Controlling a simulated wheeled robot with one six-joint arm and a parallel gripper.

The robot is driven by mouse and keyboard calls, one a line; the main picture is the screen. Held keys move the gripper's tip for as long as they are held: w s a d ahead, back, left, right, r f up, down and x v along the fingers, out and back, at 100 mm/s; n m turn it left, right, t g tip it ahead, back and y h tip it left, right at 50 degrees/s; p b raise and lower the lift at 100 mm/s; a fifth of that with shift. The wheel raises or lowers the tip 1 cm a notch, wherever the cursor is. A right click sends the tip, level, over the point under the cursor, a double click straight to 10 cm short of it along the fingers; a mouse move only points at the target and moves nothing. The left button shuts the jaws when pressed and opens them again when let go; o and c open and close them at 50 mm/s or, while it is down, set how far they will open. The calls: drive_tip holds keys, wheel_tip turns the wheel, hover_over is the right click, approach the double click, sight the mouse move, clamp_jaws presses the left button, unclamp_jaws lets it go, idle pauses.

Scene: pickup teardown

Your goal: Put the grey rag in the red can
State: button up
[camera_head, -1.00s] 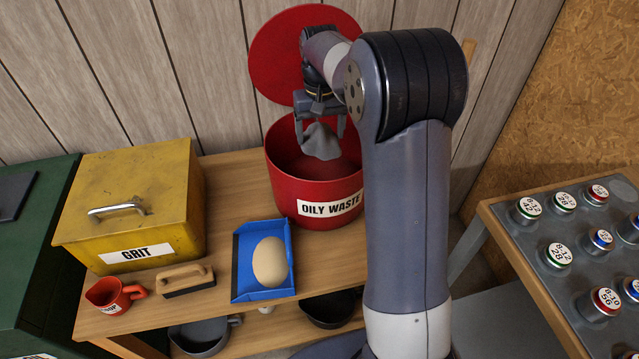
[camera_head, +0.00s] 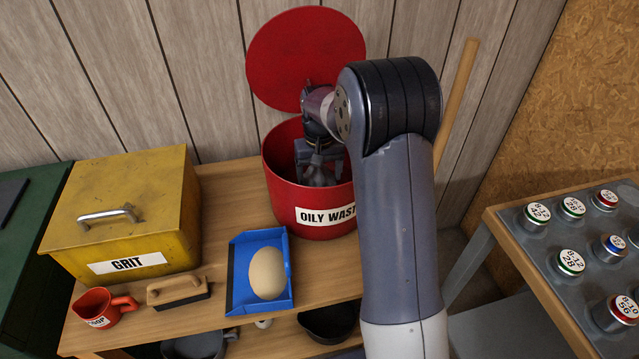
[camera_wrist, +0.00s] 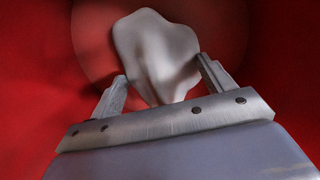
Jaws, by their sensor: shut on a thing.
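The red can (camera_head: 282,190), labelled "OILY WASTE", stands on the wooden bench with its round red lid (camera_head: 300,50) raised behind it. My gripper (camera_head: 318,172) is down inside the can's opening. In the wrist view, my gripper (camera_wrist: 165,88) is shut on the grey rag (camera_wrist: 158,50), which sits between the fingers with the can's red interior around it. In the head view the rag is hard to tell from the gripper. I cannot tell whether the rag touches the can's bottom.
Left of the can, the bench (camera_head: 215,180) holds a yellow GRIT box (camera_head: 125,215), a red jug (camera_head: 98,308), a wooden-handled brush (camera_head: 178,292) and a blue dustpan (camera_head: 240,275) with a tan oval thing (camera_head: 267,272). A table with several labelled canisters (camera_head: 570,262) stands right.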

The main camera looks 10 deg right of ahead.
sight(319, 170)
drive_tip(key=shift+f, duration=1.7)
drive_tip(key=shift+f, duration=0.15)
drive_tip(key=o, duration=1.1)
drive_tip(key=shift+c, duration=0.2)
wheel_tip(319, 170, up, 12)
drive_tip(key=shift+r+p, duration=0.15)
drive_tip(key=shift+p, duration=0.15)
